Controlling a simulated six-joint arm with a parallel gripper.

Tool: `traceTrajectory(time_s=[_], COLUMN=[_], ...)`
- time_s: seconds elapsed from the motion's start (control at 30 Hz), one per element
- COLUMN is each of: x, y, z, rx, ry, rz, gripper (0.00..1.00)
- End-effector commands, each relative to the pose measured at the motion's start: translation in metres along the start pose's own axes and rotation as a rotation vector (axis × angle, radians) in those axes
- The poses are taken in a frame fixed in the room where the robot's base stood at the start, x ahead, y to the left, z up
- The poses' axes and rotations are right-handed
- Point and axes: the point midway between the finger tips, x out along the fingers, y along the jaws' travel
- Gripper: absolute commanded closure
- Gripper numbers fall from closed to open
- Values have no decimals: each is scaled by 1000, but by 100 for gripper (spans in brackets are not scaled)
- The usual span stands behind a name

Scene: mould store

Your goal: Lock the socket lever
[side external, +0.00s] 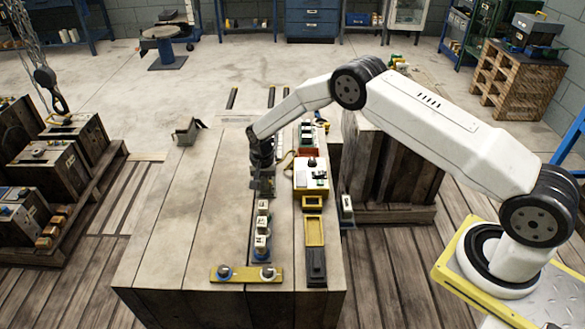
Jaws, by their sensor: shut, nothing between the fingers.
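My gripper (263,184) points down over the middle of the wooden workbench (180,235), shut, with no object seen held in it.
A row of small white blocks (262,225) runs toward a yellow strip (246,273) at the front. A yellow tray (315,230) and a black box (316,265) are right of them. A grey bracket (188,132) stands back left. The bench's left side is clear.

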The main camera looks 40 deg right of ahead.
Motion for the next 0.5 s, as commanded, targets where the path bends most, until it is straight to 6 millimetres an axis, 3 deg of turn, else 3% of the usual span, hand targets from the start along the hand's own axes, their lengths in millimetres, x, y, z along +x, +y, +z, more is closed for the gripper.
traceTrajectory(time_s=[0.5], x=[-2], y=[0], z=[-3], rx=[0], ry=[-1], rz=[1], gripper=[100])
